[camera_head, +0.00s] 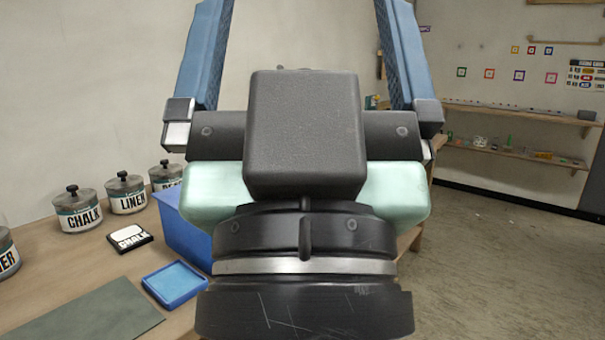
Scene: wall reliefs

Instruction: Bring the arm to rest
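My gripper (306,25) is close to the camera and fills the middle of the head view, seen from behind its dark wrist. Its two blue fingers stand wide apart and run up past the top edge, so the tips are out of view. Only bare wall shows between the visible parts of the fingers, and no held thing is seen. The arm below the wrist is out of the frame.
Shelves (520,114) line the right wall.

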